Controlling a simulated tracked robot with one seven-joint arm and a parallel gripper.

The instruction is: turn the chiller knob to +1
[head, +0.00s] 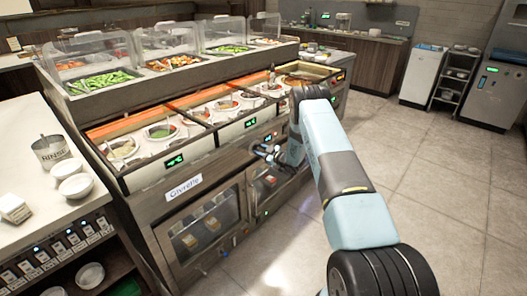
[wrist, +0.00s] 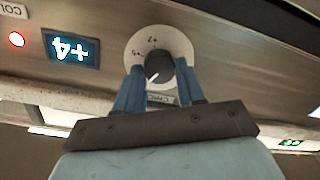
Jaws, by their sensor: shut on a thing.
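The chiller knob (wrist: 159,66) is a dark round knob with a white pointer line on a pale dial plate (wrist: 144,40) with small marks. My gripper (wrist: 160,72) has its two blue fingers on either side of the knob and is shut on it. The pointer slants toward the lower left in the wrist view. A lit display (wrist: 72,49) left of the knob reads +4, turned upside down in this view. In the head view my gripper (head: 268,152) is at the counter's front panel; the knob is too small to tell there.
The counter holds wells with sauce bowls (head: 160,131) and clear-lidded trays of vegetables (head: 103,82). Glass-fronted cabinets (head: 205,222) stand below. A red light (wrist: 16,39) and a green display (wrist: 291,142) show on the panels. The tiled floor at right is clear.

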